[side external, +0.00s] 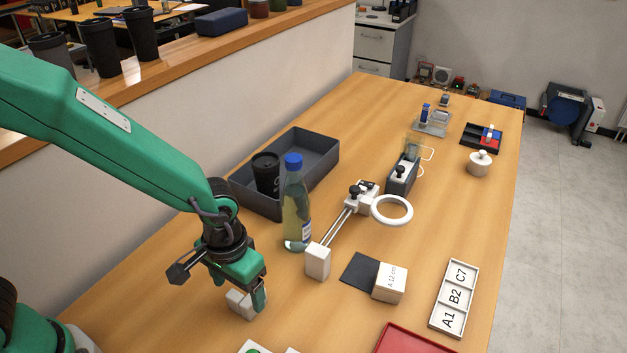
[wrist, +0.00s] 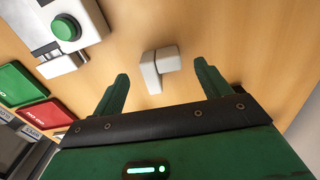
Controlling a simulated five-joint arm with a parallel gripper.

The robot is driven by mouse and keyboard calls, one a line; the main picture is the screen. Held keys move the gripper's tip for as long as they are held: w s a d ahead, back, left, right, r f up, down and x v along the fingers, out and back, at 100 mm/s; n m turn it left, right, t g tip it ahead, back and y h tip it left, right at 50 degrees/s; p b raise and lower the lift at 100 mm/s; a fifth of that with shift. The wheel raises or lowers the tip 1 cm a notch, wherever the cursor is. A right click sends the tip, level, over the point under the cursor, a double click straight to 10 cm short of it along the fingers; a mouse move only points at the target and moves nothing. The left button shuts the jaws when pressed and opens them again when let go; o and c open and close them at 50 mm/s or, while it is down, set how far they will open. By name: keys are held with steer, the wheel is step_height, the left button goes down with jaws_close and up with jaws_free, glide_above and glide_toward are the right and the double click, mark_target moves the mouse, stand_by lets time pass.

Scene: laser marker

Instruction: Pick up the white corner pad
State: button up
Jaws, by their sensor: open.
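The white corner pad (wrist: 150,72) is a small L-shaped block lying on the wooden table. In the wrist view it sits between and just beyond the tips of my gripper (wrist: 161,73), whose two green fingers are spread apart and empty. In the side view the corner pad (side external: 236,303) is at the lower middle, partly hidden by my gripper (side external: 257,298), which points down right over it. I cannot tell whether a finger touches it.
A white box with a green button (wrist: 67,28), a green plate (wrist: 18,84) and a red plate (wrist: 45,117) are nearby. A bottle (side external: 296,205), a ring-ended white fixture (side external: 391,210), a grey tray (side external: 320,165) and a labelled block (side external: 389,284) stand farther off.

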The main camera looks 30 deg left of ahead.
mark_target(240, 297)
steer(key=shift+w+f, duration=0.1)
steer(key=shift+f, duration=2.2)
steer(key=c, duration=1)
